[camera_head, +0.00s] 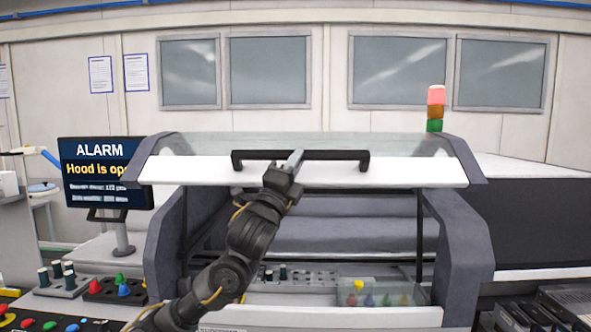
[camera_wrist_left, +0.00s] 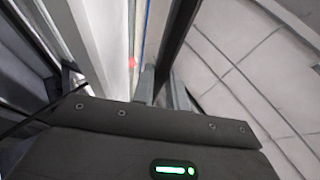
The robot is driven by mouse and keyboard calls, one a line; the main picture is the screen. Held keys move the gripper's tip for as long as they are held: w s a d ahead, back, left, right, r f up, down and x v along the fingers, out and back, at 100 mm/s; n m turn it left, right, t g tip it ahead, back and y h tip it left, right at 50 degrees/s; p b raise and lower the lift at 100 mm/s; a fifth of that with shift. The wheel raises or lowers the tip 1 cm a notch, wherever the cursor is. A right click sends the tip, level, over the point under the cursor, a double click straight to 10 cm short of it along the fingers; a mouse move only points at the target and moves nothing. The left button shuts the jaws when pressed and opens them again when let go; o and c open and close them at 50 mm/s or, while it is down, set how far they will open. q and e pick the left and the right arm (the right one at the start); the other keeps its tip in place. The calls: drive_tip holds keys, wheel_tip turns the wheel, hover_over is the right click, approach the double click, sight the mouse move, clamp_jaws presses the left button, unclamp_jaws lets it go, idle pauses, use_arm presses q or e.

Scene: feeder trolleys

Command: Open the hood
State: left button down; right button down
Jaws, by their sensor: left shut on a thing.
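The hood (camera_head: 410,172) is a white panel with a glass top and grey side pieces, raised above the machine's opening. Its black bar handle (camera_head: 335,156) runs along the front. My left gripper (camera_head: 294,160) is at the middle of the handle, shut on it. In the left wrist view the dark handle bar (camera_wrist_left: 178,40) runs up from between the gripper fingers (camera_wrist_left: 163,88), and the white hood edge (camera_wrist_left: 98,35) lies to its left. My right gripper is in neither view.
The open machine interior shows below the hood, with a clear bin of coloured pieces (camera_head: 385,297) low at the right. A monitor (camera_head: 100,175) at the left reads ALARM and "Hood is op", partly covered by the hood. A signal light (camera_head: 435,108) stands behind right.

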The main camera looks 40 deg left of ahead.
use_arm(q)
drive_tip(key=shift+f, duration=0.1)
drive_tip(key=c, duration=1.4)
unclamp_jaws()
drive_tip(key=b+v, duration=0.5)
drive_tip(key=v, duration=0.5)
drive_tip(key=shift+s+f, duration=0.25)
drive_tip(key=shift+s, duration=0.1)
